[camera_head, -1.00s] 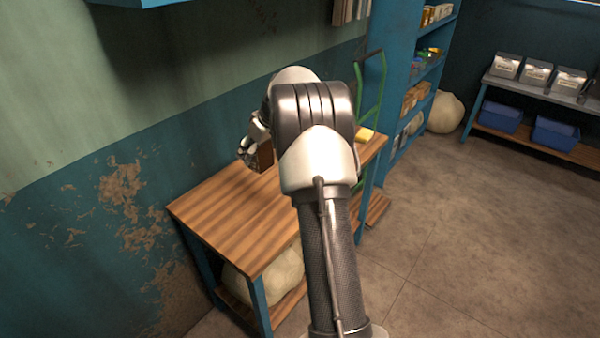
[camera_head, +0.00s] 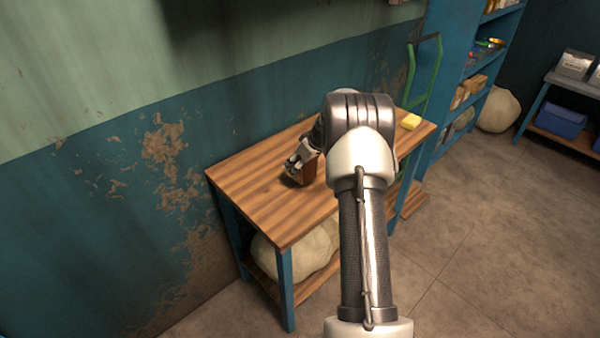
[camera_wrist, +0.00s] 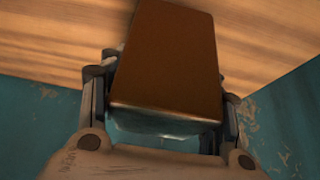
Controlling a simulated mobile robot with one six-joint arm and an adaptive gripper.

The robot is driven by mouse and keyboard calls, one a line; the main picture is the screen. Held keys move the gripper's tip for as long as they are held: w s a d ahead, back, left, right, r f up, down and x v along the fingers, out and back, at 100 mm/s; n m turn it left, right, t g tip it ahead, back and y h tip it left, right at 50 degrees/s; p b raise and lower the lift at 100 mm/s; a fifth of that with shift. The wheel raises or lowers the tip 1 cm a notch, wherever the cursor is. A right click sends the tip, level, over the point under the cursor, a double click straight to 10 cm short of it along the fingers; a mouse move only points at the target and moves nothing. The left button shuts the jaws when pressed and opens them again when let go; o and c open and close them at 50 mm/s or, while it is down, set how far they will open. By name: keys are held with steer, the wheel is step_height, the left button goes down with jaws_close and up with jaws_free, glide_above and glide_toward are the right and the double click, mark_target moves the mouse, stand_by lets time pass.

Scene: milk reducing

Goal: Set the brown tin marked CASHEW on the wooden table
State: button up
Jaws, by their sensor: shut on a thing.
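The brown tin (camera_head: 305,174) is at my gripper (camera_head: 297,166), low over or on the wooden table (camera_head: 262,196). In the wrist view the brown tin (camera_wrist: 168,60) fills the middle, between the two fingers of my gripper (camera_wrist: 165,110), which is shut on it. The table top (camera_wrist: 60,40) shows behind the tin. No CASHEW marking shows on the faces in view. I cannot tell whether the tin's underside touches the table.
A yellow block (camera_head: 410,121) lies at the table's far right end. A pale sack (camera_head: 298,250) sits on the shelf below. A green hand truck (camera_head: 434,75) and a blue shelf unit (camera_head: 462,70) stand beyond. The table's near left part is bare.

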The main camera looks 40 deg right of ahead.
mark_target(300, 170)
steer(key=shift+f+b, duration=0.35)
steer(key=shift+f, duration=1.3)
steer(key=shift+f, duration=0.1)
steer(key=shift+f, duration=0.1)
steer(key=o, duration=1.4)
